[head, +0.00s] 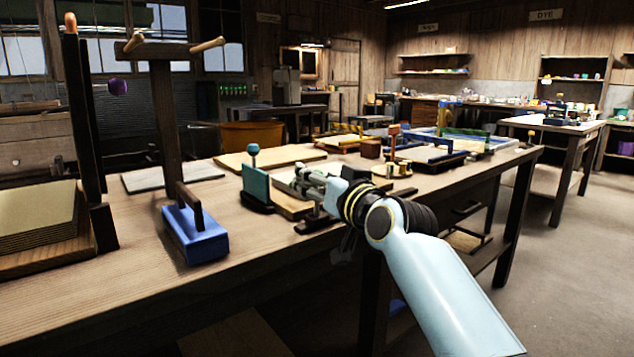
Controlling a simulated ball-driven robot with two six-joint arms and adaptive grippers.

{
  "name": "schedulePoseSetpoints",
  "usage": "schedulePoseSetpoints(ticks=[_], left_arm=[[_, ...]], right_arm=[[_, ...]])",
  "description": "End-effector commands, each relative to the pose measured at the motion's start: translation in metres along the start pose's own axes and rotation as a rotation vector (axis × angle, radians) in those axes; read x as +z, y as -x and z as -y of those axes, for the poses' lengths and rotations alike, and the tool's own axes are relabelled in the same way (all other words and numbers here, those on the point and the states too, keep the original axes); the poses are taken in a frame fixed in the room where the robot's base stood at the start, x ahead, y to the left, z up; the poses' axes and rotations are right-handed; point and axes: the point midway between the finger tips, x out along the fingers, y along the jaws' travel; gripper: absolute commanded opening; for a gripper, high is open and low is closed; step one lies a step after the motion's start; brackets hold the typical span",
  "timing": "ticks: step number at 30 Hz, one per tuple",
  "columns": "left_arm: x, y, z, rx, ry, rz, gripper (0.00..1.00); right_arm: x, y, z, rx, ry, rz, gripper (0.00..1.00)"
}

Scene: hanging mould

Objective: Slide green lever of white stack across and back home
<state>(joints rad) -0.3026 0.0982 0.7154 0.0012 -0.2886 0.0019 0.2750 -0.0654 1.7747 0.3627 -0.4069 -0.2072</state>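A teal-green upright lever (256,187) with a blue ball knob (254,149) stands on a dark foot at the left side of a low board. A pale whitish stack (284,183) lies on that board just to its right, partly hidden by my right gripper. My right gripper (302,181) reaches in from the lower right, over the stack and to the right of the lever, with a visible gap between them. Its fingers are small and seen along the arm, so I cannot tell whether they are open. My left gripper is not in view.
A blue block with a dark handle (195,235) stands left on the wooden table (130,285), beside a tall post. A tan stack (38,218) is at the far left. A grey slab (172,177) and more lever stations lie behind. The front left tabletop is clear.

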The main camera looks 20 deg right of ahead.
Motion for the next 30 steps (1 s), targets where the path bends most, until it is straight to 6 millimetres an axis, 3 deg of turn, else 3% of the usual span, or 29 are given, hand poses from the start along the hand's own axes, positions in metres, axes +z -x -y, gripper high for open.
schedulePoseSetpoints(ticks=[12, 24, 30], left_arm=[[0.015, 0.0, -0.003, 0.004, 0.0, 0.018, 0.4], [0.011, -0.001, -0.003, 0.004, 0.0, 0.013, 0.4], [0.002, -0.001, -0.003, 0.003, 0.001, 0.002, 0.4]], right_arm=[[-0.001, -0.01, 0.0, 0.0, 0.0, 0.0, 0.51], [0.0, -0.01, 0.0, 0.0, 0.0, 0.0, 0.0], [0.0, -0.01, 0.0, 0.0, 0.0, 0.0, 0.0]])
